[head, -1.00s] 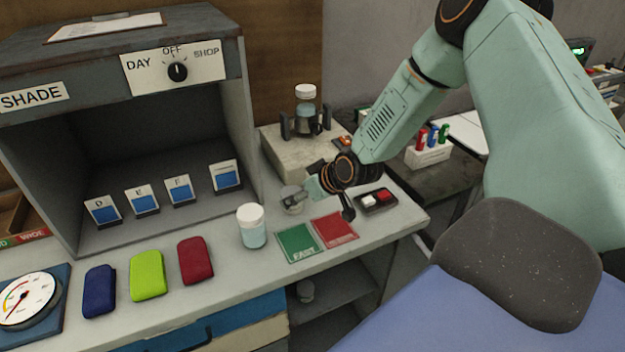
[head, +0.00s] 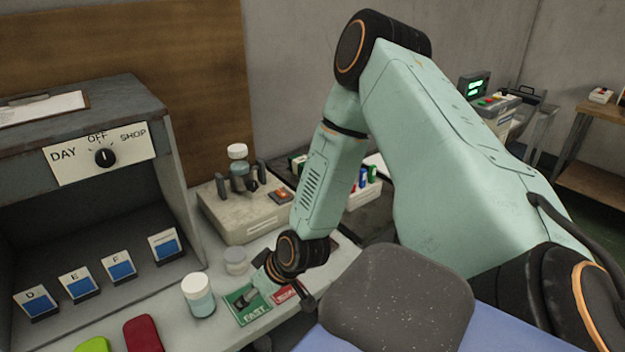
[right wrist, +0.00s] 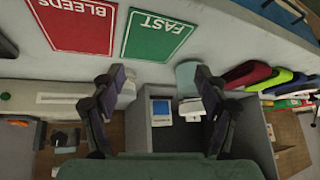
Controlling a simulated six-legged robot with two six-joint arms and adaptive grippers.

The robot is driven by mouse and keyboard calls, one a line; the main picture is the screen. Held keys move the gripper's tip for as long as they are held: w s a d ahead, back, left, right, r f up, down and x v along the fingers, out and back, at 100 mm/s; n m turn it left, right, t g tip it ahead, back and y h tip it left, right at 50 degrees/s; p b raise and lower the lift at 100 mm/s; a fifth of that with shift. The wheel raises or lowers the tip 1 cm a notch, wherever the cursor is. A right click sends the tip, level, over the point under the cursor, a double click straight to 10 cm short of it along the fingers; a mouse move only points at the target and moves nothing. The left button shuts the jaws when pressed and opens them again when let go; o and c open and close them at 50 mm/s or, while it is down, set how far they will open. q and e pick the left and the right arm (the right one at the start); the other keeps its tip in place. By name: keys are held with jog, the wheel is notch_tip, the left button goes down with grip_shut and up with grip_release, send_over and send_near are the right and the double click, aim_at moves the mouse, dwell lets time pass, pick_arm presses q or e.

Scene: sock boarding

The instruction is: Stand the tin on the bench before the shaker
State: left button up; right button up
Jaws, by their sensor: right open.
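A small round grey tin with a pale lid (head: 236,262) stands upright on the bench, close in front of the shaker. The shaker (head: 236,218) is a pale box with dark clamps around a white-capped jar (head: 238,160). My right gripper (head: 250,293) is low over the green FAST card, in front of the tin and apart from it. In the right wrist view, its fingers (right wrist: 157,72) are spread with nothing gripped between them. The tin shows there partly behind the left-hand finger (right wrist: 128,88). My left gripper is out of view.
A white-lidded jar (head: 199,297) stands left of my right gripper. The green FAST card (head: 244,304) and red BLEEDS card (head: 288,293) lie flat below it. The shade booth (head: 180,185) stands at left, with a red pad (head: 143,334) before it.

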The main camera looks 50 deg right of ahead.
jog(key=s+a+f+g, duration=0.2)
jog(key=s+a, duration=0.1)
jog(key=s, duration=0.5)
jog(key=s+a+f+m+g+h, duration=0.1)
jog(key=s+a+f+g, duration=0.1)
jog(key=s, duration=0.7)
jog(key=s+a+f+g, duration=0.2)
jog(key=s+a+f, duration=0.1)
jog(key=s, duration=0.6)
jog(key=shift+a+f+m+g+h, duration=0.15)
jog(key=shift+a+m+g+h, duration=0.15)
jog(key=shift+a, duration=0.35)
jog(key=shift+s+f, duration=0.1)
